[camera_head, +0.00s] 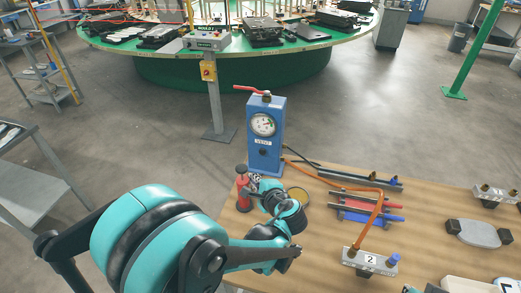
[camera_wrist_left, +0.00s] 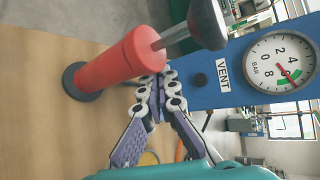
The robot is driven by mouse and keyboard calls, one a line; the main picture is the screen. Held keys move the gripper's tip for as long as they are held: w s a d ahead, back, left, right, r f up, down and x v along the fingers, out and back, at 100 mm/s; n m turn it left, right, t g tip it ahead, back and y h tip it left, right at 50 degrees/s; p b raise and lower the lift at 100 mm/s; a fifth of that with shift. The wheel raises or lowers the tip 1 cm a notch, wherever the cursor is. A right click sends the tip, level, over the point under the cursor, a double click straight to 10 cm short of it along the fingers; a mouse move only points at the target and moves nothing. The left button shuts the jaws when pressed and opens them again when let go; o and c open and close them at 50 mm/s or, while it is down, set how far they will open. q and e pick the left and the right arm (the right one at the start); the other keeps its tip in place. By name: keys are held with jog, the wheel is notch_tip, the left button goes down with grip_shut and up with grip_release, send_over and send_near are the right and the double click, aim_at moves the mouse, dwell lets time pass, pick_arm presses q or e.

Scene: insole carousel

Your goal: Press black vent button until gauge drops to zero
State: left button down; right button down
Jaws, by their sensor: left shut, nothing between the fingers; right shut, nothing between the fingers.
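The blue gauge box (camera_head: 265,135) stands upright on the wooden table's far edge. Its round gauge (camera_head: 263,125) also shows in the left wrist view (camera_wrist_left: 282,60), tilted, with the needle at the green band, off zero. The black vent button (camera_wrist_left: 200,80) sits beside the VENT label; in the head view the button (camera_head: 263,152) is below the label. My left gripper (camera_wrist_left: 160,92) is shut and empty, its tips pointing toward the box. In the head view the left gripper (camera_head: 255,183) is low in front of the box, apart from the button. My right gripper is not in view.
A red cylinder with a black knob (camera_head: 242,187) stands close left of my left gripper. An orange hose (camera_head: 340,181) runs from the box to a fitting marked 2 (camera_head: 370,261). Red and blue bars (camera_head: 370,205) lie right. A green carousel (camera_head: 235,65) stands behind.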

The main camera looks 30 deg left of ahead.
aim_at(263, 152)
pick_arm(q)
jog(key=shift+w+a, duration=0.1)
jog(key=shift+a, duration=0.05)
jog(key=shift+w+a+b, duration=0.1)
jog(key=shift+w+a, duration=0.25)
jog(key=shift+w, duration=1.1)
jog(key=shift+w+a+b, duration=0.1)
jog(key=shift+w+a, duration=0.25)
jog(key=shift+w, duration=1.05)
jog(key=shift+w+a+b, duration=0.1)
jog(key=shift+w+a, duration=0.25)
jog(key=shift+w, duration=1.1)
jog(key=shift+w, duration=0.1)
jog(key=shift+w+a, duration=0.1)
jog(key=shift+w, duration=0.2)
